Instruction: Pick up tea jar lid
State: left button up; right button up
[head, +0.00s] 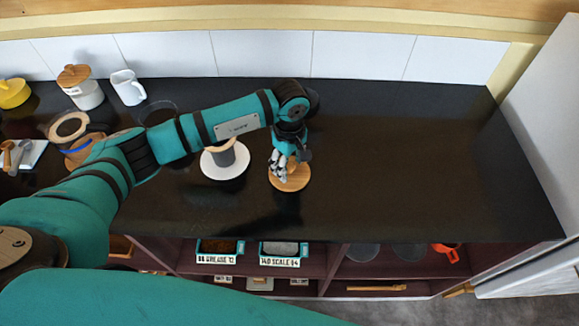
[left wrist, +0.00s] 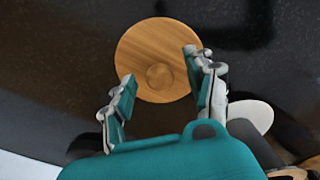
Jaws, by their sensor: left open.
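I cannot tell whether the fingertips touch the lid. My right gripper is not in view.
A white round plate with a grey cylinder (head: 222,158) stands left of the lid. A white jar with a wooden lid (head: 80,88) and a white pitcher (head: 128,88) stand at the back left. The counter (head: 420,160) is clear on the right. Open shelves hold labelled bins (head: 219,247) below.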

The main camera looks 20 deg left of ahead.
pick_arm(q)
jog(key=shift+f, duration=0.45)
grip_shut()
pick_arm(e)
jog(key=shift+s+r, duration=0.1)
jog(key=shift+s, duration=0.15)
pick_arm(q)
jog(key=shift+r, duration=0.1)
